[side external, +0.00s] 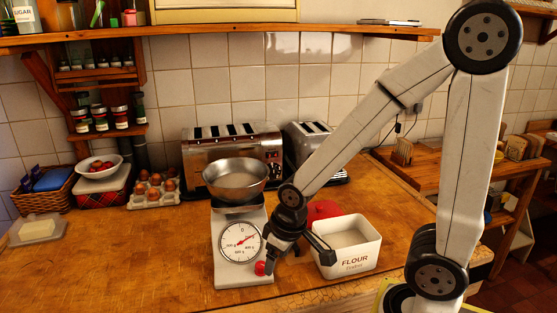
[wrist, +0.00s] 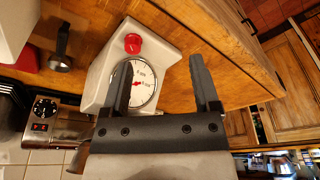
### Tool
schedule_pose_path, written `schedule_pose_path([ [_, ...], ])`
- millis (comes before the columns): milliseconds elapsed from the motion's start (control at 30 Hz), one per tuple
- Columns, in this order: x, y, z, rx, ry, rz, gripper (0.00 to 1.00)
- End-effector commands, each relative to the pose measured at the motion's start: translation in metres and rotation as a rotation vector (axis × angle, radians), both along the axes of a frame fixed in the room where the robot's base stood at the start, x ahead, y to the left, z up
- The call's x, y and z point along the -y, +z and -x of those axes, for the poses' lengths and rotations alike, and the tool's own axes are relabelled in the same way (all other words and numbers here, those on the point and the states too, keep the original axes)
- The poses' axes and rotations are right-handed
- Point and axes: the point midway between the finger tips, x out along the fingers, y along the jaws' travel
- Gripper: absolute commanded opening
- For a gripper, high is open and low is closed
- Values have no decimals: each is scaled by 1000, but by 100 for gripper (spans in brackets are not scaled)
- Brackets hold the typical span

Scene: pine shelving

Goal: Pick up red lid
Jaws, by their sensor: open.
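The red lid (side external: 323,210) is on the counter behind the white flour container (side external: 348,244), partly hidden by it and my arm. In the wrist view, a red piece that looks like the lid (wrist: 28,61) shows at the left edge, beside the white container (wrist: 14,28). My gripper (side external: 297,258) is open and empty, in front of the scale and the flour container. In the wrist view its fingers (wrist: 160,75) stand apart, one overlapping the scale's dial. The lid is outside the jaws.
A white scale (side external: 241,268) with a red knob (side external: 260,268) and a metal bowl (side external: 236,176) stands close to my gripper. Two toasters (side external: 232,150) (side external: 308,138) stand behind. An egg carton (side external: 154,192) and a butter dish (side external: 38,229) are left. The front left counter is clear.

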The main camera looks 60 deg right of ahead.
Motion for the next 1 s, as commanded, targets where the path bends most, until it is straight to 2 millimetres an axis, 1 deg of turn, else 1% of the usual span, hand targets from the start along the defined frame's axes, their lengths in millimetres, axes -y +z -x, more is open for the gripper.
schedule_pose_path([
  [333,0,50,0,7,0,0,78],
  [533,0,75,0,4,0,0,78],
  [833,0,104,0,4,0,0,78],
  [1000,12,106,-12,-12,-75,-8,78],
])
